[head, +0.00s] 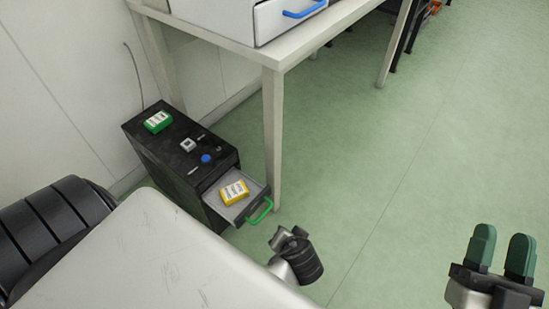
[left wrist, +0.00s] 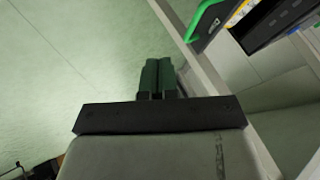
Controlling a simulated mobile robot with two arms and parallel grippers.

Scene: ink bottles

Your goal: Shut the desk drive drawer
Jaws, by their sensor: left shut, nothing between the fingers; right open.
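The black desk drive unit (head: 165,160) stands on the floor at the left in the head view. Its grey drawer (head: 212,195) is pulled out at the front and has a green handle (head: 260,211). A yellow labelled pack (head: 233,192) lies in the drawer. In the left wrist view the green handle (left wrist: 206,17) shows at the upper right. My left gripper (left wrist: 159,64) is shut and empty, its green fingers together, apart from the handle in that picture. My right gripper (head: 502,240) is open and empty at the lower right, far from the drawer.
A green labelled pack (head: 158,121), a pale button (head: 187,145) and a blue knob (head: 206,159) are on the unit's top. A white table (head: 270,55) stands above, its leg (head: 273,140) close beside the drawer. The green floor (head: 390,150) to the right is clear.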

